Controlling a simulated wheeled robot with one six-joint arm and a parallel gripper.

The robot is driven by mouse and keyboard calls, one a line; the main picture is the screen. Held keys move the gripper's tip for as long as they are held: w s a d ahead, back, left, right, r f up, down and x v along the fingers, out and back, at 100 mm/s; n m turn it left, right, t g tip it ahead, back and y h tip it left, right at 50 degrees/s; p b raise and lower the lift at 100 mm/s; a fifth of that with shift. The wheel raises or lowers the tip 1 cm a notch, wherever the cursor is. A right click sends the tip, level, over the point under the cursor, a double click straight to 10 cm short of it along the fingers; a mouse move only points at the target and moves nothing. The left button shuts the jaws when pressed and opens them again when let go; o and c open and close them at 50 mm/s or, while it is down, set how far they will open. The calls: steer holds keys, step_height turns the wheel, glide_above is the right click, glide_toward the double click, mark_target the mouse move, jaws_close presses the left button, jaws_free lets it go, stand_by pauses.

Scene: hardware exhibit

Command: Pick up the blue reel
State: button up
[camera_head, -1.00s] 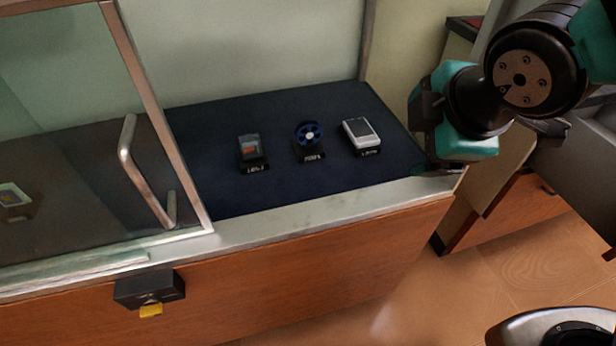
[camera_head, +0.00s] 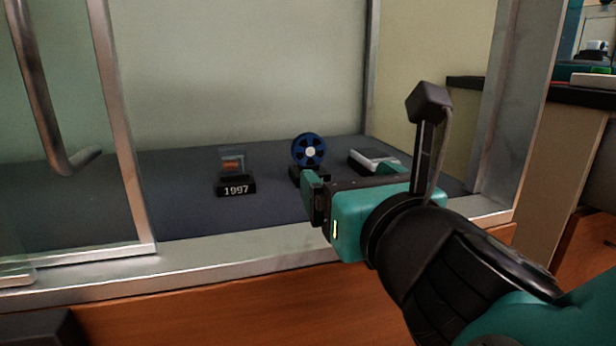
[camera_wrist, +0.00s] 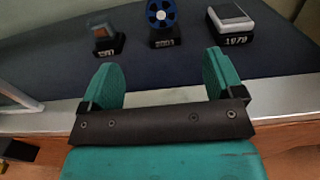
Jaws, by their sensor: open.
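The blue reel (camera_head: 309,151) stands upright on a small black stand inside the display case, in the middle of the row of exhibits. In the wrist view the blue reel (camera_wrist: 161,13) is at the top, beyond the fingers and between them from side to side; its top is cut off. My gripper (camera_head: 352,182) is open and empty at the front of the case. In the wrist view its two green fingers (camera_wrist: 160,82) are spread apart, short of the reel. In the head view my gripper hides the right part of the reel's stand.
A clear block with an orange piece (camera_head: 232,163) stands left of the reel on a "1997" stand. A white device (camera_head: 374,158) is to the right, partly hidden. The case has a metal front sill (camera_head: 200,262) and a glass door frame (camera_head: 120,130) at left.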

mark_target(310, 147)
steer(key=p+x, duration=0.1)
steer(key=p, duration=0.1)
steer(key=p+x, duration=0.1)
steer(key=p, duration=0.1)
steer(key=p+x, duration=0.2)
steer(key=shift+d+r+p, duration=0.1)
steer(key=shift+r+p, duration=0.25)
steer(key=p+x, duration=0.5)
steer(key=x, duration=0.1)
steer(key=shift+f, duration=0.1)
steer(key=shift+w+a+f+p, duration=0.1)
steer(key=shift+w+p, duration=0.15)
steer(key=shift+w, duration=0.15)
steer(key=shift+w+a+f+p, duration=0.1)
steer(key=shift+w+f+p, duration=0.1)
steer(key=shift+w, duration=0.2)
steer(key=x, duration=0.5)
steer(key=shift+a+f, duration=0.1)
steer(key=shift+a, duration=0.05)
steer(key=shift+c, duration=0.5)
steer(key=c, duration=0.9)
